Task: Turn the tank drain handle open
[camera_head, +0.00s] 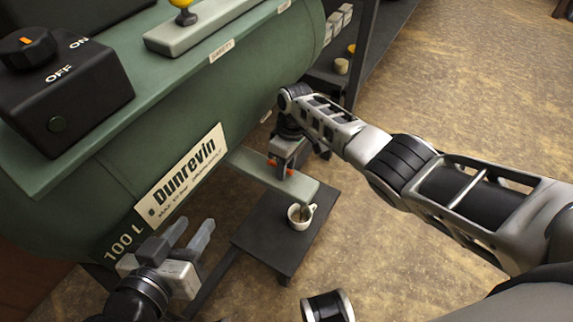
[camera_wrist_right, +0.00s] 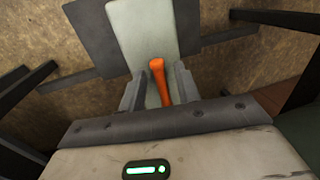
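The orange drain handle (camera_wrist_right: 158,80) stands out over a pale green bracket (camera_wrist_right: 141,35) in the right wrist view. My right gripper (camera_wrist_right: 159,75) has its two fingers on either side of the handle, with a visible gap on each side. In the head view, orange parts of the handle (camera_head: 289,172) show beside my right gripper (camera_head: 283,168), which partly hides it. The bracket (camera_head: 295,186) sticks out low from the green tank (camera_head: 240,95). My left gripper (camera_head: 192,236) is open and empty, in front of the tank's lower left end.
A black box with an ON/OFF knob (camera_head: 70,90) and a plate with a yellow knob (camera_head: 185,15) sit on the tank. A dark shelf (camera_head: 352,60) stands behind.

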